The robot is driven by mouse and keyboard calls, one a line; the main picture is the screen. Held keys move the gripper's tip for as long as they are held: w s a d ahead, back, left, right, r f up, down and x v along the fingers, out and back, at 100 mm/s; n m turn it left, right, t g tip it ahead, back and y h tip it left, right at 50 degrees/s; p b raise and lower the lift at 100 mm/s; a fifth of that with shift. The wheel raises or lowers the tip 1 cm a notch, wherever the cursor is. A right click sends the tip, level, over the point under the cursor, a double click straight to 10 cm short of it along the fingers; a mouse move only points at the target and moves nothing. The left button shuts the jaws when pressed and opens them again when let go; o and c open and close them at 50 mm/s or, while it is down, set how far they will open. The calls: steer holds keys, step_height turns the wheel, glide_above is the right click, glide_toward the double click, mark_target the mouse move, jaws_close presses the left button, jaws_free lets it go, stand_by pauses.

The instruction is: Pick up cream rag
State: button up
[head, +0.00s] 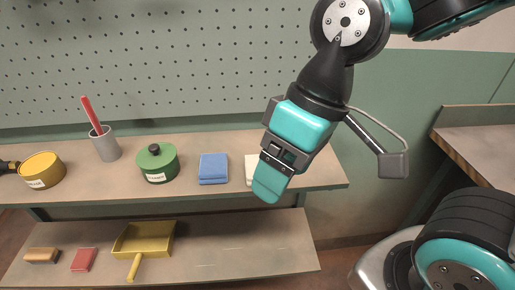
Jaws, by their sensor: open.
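The cream rag (250,167) lies on the upper shelf, right of the blue rag. Only its left part shows; my gripper hides the rest. My gripper (266,192) is open and hangs in front of the shelf's right part, overlapping the cream rag in the head view. I cannot tell how far apart they are or whether they touch.
On the upper shelf (110,184) stand a folded blue rag (213,168), a green lidded pot (158,166), a grey cup (105,146) with a red-handled tool (91,115), and a yellow tin (42,171). The lower shelf holds a yellow dustpan (146,240), a red block (84,260) and a brush (42,256).

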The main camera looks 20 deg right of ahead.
steer(key=o, duration=0.3)
steer(key=w+m+p, duration=0.1)
steer(key=w, duration=0.1)
steer(key=w+d+r+m+h+p, duration=0.1)
steer(key=w, duration=0.2)
steer(key=w+r+m+p, duration=0.1)
steer(key=w, duration=0.2)
steer(key=shift+w+d+m, duration=0.15)
steer(key=shift+d+m, duration=0.05)
steer(key=shift+m, duration=0.1)
steer(key=shift+o, duration=0.2)
steer(key=w+d+f+m+h+p, duration=0.2)
steer(key=w+d+m+h+p, duration=0.15)
steer(key=w+m, duration=0.45)
steer(key=shift+n+y, duration=0.25)
steer(key=shift+n, duration=0.55)
steer(key=f, duration=0.4)
steer(key=w+f+p, duration=0.1)
steer(key=f, duration=0.2)
steer(key=w+f+p, duration=0.1)
steer(key=f, duration=0.3)
steer(key=shift+w+a+f, duration=0.2)
steer(key=shift+w+f, duration=0.05)
steer(key=shift+f, duration=0.1)
steer(key=shift+s+d+f+p, duration=0.1)
steer(key=shift+f+p, duration=0.4)
steer(key=shift+f, duration=0.95)
steer(key=shift+s+f+p, duration=0.1)
steer(key=shift+f+p, duration=0.4)
steer(key=shift+f, duration=0.9)
